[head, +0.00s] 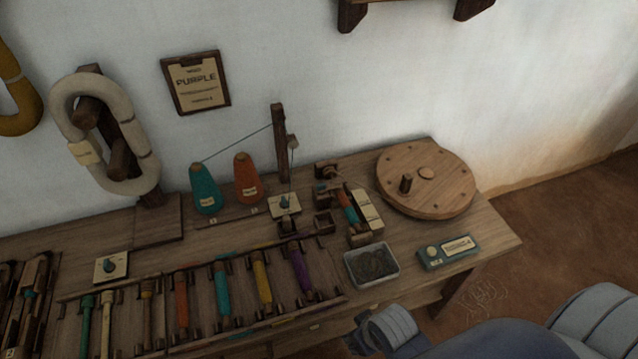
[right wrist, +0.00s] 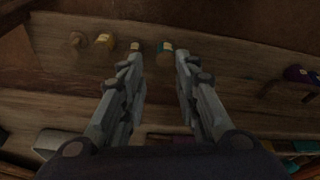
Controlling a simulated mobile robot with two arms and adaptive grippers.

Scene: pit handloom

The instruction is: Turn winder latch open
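The winder (head: 347,211) stands on the bench in the head view, with dark wooden blocks, a teal and orange bobbin and cream blocks at its right side. I cannot make out which small part is its latch, or its position. My right gripper (head: 357,341) is low in the head view, in front of the bench edge and well apart from the winder. In the right wrist view my right gripper (right wrist: 158,62) has its two fingers spread with nothing held between them. My left gripper is in neither view.
A round wooden wheel (head: 425,180) lies right of the winder. A grey tray (head: 371,265) and a teal box (head: 449,251) stand in front. A bobbin rack (head: 330,301) fills the left front. Teal (head: 204,190) and orange (head: 246,180) cones stand behind.

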